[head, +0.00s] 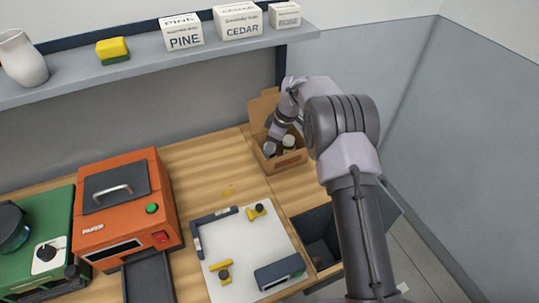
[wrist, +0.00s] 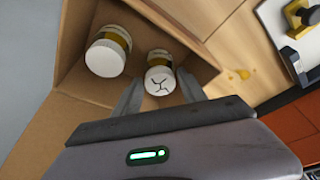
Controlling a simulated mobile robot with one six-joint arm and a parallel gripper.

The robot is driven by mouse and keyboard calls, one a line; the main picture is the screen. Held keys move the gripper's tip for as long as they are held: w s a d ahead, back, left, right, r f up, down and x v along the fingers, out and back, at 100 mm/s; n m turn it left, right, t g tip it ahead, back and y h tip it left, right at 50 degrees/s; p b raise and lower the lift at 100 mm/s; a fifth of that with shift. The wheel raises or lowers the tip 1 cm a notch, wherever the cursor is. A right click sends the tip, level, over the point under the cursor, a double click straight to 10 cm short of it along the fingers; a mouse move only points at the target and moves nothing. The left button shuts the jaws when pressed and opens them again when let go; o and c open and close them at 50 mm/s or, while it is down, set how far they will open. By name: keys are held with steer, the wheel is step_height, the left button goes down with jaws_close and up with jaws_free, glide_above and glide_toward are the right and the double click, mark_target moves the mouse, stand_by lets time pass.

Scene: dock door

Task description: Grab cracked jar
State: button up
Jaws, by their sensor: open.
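The cracked jar (wrist: 160,74) stands in a cardboard box; dark crack lines show on its white lid in the wrist view. Another white-lidded jar (wrist: 107,52) with an unmarked lid stands to its left in the same box. My gripper (wrist: 160,90) is open, with one finger on each side of the cracked jar's lid. Whether the fingers touch the jar I cannot tell. In the head view my gripper reaches down into the cardboard box (head: 284,163), and two pale jar lids show there, partly hidden by my wrist.
Box walls and raised flaps surround the jars closely. An orange machine (head: 130,205) and a white board with yellow clamps (head: 245,250) share the wooden bench. An open drawer (head: 318,235) is at the front right. A shelf (head: 150,66) runs above the bench.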

steer(key=shift+d+r, duration=0.1)
steer(key=shift+r, duration=0.1)
steer(key=shift+c, duration=0.9)
jaws_close()
steer(key=shift+r, duration=0.1)
